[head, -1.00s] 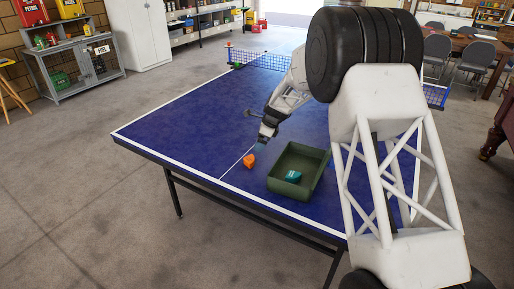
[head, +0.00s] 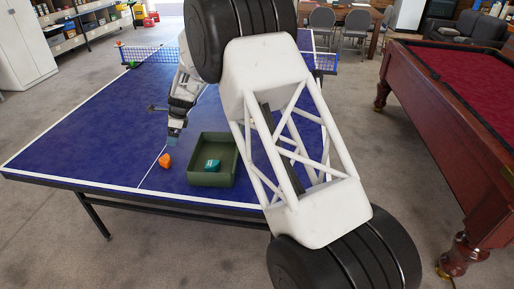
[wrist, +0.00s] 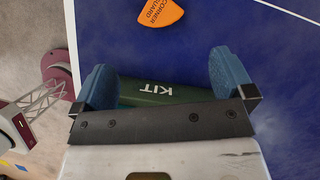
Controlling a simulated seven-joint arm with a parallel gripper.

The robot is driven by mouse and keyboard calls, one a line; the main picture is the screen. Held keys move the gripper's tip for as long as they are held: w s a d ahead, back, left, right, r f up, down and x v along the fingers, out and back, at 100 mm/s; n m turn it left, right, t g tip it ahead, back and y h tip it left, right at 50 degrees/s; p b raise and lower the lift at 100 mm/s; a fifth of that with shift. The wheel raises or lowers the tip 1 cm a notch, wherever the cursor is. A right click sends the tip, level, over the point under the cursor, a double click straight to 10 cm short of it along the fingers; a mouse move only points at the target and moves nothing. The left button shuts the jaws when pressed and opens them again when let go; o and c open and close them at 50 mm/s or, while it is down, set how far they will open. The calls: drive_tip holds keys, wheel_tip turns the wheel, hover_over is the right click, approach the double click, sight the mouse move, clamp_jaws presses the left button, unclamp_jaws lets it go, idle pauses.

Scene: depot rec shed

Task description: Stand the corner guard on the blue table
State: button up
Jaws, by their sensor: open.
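The corner guard (head: 165,160) is a small orange piece on the blue table (head: 85,143), left of the green tray. In the wrist view the corner guard (wrist: 161,12) shows at the top edge, partly cut off, with its name printed on a rounded wedge face. My gripper (head: 174,140) is above the table, just beyond the guard in the head view. In the wrist view my gripper (wrist: 162,70) has its blue fingers wide apart with nothing held; the guard lies out past the fingertips.
A green tray (head: 192,181) holding a teal item (head: 212,165) sits right of the guard. Its wall marked KIT (wrist: 135,88) shows behind my fingers in the wrist view. A net (head: 150,54) crosses the table farther back. A red pool table (head: 470,80) stands at right.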

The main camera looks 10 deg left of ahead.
drive_tip(key=shift+d+r, duration=0.1)
drive_tip(key=s+d+r+n+t, duration=0.1)
drive_tip(key=d+r+n, duration=0.1)
drive_tip(key=d+r, duration=0.65)
drive_tip(key=s+d+r+n, duration=0.15)
drive_tip(key=d+r, duration=0.35)
drive_tip(key=d, duration=0.6)
drive_tip(key=s+d+r+n+t, duration=0.1)
drive_tip(key=s+d+r, duration=0.3)
drive_tip(key=d, duration=0.3)
drive_tip(key=s+d+r+n+h, duration=0.1)
drive_tip(key=s+d+r, duration=0.25)
drive_tip(key=d, duration=0.35)
drive_tip(key=s+d+r+n+t, duration=0.1)
drive_tip(key=s+d+r, duration=0.25)
drive_tip(key=d, duration=0.35)
drive_tip(key=s+d+r+n+h, duration=0.2)
drive_tip(key=s+d+n, duration=0.2)
drive_tip(key=s+d, duration=1.25)
drive_tip(key=s+d+f+n, duration=0.1)
drive_tip(key=s+d, duration=0.3)
drive_tip(key=s, duration=0.4)
drive_tip(key=s+d+f+n+t+h, duration=0.1)
drive_tip(key=s+d+f+n, duration=0.1)
drive_tip(key=s, duration=0.7)
drive_tip(key=shift+s+d+f, duration=0.2)
drive_tip(key=shift+d+f, duration=0.4)
drive_tip(key=shift+d, duration=0.7)
